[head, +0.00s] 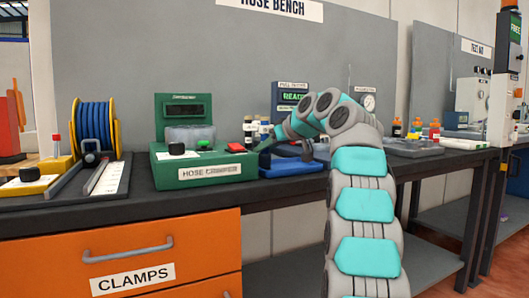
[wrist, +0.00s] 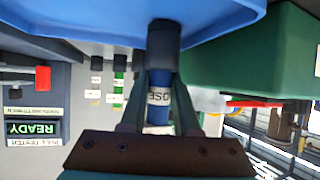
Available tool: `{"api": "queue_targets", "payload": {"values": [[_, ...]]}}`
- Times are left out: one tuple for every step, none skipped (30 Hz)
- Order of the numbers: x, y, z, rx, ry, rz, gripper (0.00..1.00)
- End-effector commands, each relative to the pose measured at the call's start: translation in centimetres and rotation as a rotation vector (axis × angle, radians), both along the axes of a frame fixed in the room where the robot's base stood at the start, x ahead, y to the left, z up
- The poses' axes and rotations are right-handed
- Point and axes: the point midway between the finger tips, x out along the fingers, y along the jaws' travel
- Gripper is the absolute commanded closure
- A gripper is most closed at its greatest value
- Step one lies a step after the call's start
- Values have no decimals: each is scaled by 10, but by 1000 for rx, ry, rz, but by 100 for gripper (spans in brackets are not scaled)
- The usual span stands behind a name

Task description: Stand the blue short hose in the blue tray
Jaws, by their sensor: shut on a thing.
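The blue short hose (wrist: 157,114) shows in the wrist view, which is upside down. It has a white label and a dark end piece. My gripper (wrist: 160,85) is shut around it, with a finger on each side. The hose is roughly upright, and its dark end overlaps the blue tray (wrist: 90,18); I cannot tell whether it touches the tray floor. In the head view the blue tray (head: 292,168) lies on the bench right of the green crimper. There my gripper (head: 264,146) is small above the tray's left side, and the hose cannot be made out.
The green hose crimper (head: 205,165) stands close to the tray's left. Small bottles (head: 248,130) and the pull tester (head: 291,98) with a READY display stand behind. A blue hose reel (head: 95,128) is at the left. My arm hides part of the bench at the right.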

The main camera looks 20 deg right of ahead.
Motion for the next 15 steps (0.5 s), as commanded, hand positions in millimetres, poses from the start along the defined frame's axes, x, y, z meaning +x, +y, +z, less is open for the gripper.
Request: {"api": "queue_targets", "payload": {"values": [[0,0,1,1,-2,0,100],[0,0,1,0,-2,-1,100],[0,0,1,1,-2,0,100],[0,0,1,1,-2,0,100],[0,0,1,1,-2,0,100],[0,0,0,1,-2,0,100],[0,0,-2,1,-2,0,100],[0,0,-3,0,-1,0,100],[0,0,-3,0,-1,-1,69],[0,0,-2,0,0,-1,66],[0,0,-2,0,0,-1,62],[0,0,-2,0,0,-1,58],[0,0,-2,0,0,-1,54],[0,0,-2,0,0,-1,51],[0,0,-2,0,0,-1,46]]}}
